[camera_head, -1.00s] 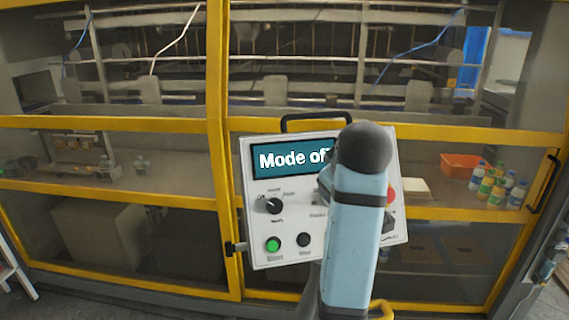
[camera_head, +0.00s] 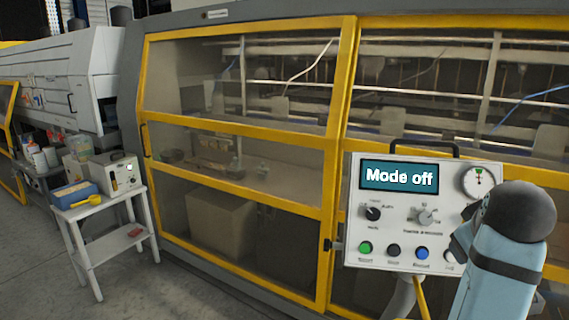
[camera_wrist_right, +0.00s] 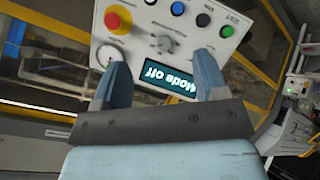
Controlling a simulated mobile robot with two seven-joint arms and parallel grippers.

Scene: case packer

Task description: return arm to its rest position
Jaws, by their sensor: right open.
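My right arm comes in from the lower right in the head view, in front of the right edge of a white control panel (camera_head: 400,245). The panel's screen (camera_head: 399,176) reads "Mode off". My right gripper (camera_wrist_right: 165,80) shows in the right wrist view. Its two fingers are apart with nothing between them, and the panel's screen and knob show beyond them. In the head view the forearm covers the panel's lower right corner. The red button (camera_wrist_right: 118,20) shows only in the right wrist view. My left gripper is not in view.
The panel stands before a large machine with yellow-framed doors (camera_head: 235,185). A small white table (camera_head: 125,235) at the left holds a blue tray (camera_head: 75,195) and a grey box (camera_head: 115,172). Grey floor (camera_head: 40,285) is clear at the lower left.

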